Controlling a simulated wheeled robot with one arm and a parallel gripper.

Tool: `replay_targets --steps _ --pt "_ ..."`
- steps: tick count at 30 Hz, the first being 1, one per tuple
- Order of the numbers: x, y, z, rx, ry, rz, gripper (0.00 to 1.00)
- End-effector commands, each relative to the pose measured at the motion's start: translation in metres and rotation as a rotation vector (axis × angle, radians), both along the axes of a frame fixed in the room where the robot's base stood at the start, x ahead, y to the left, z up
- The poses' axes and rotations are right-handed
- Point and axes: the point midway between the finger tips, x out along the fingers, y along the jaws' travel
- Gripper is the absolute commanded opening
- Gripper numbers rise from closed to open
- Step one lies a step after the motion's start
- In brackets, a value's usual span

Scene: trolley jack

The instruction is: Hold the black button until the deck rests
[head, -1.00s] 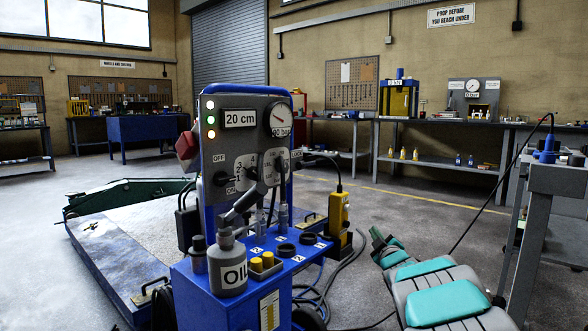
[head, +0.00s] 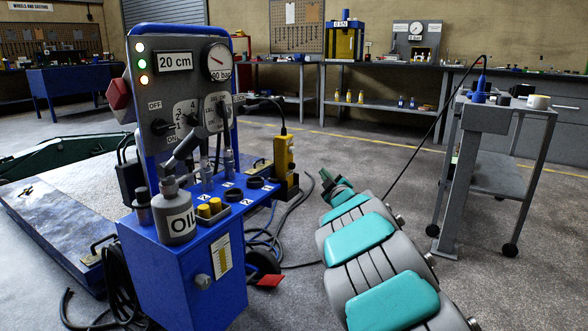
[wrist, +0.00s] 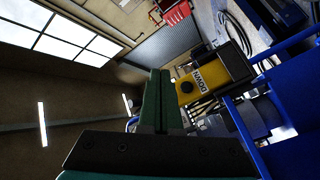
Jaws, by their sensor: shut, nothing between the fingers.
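A yellow hand control (head: 285,160) hangs on the right side of the blue console. In the wrist view the control (wrist: 215,78) carries the word DOWN beside a round black button (wrist: 186,87). My gripper (head: 325,176) is to the right of the control in the head view, apart from it. In the wrist view its green fingers (wrist: 160,74) are shut and empty, just left of the button; contact is not seen. The deck (head: 58,218), a blue-edged platform, lies low behind the console at left. Its underside is hidden. The console plate (head: 175,61) reads 20 cm.
The console (head: 185,270) holds an oil bottle (head: 176,215), a pressure gauge (head: 218,61) and several lit lamps. Cables lie on the floor around it. A grey trolley (head: 485,125) stands at right. Workbenches line the back wall. Open floor lies between console and trolley.

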Motion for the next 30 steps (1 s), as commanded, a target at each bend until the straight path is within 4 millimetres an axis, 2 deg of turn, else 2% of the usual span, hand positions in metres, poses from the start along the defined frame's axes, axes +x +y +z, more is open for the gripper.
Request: replay_targets --steps 4,15,21,30 --pt "0.012 0.018 -0.002 0.002 -0.003 0.005 0.00" --pt "0.038 0.051 -0.003 0.001 -0.001 0.001 0.00" --pt "0.043 0.061 0.001 0.001 -0.003 0.002 0.00" --pt "0.044 0.061 0.001 0.001 -0.002 0.001 0.00"
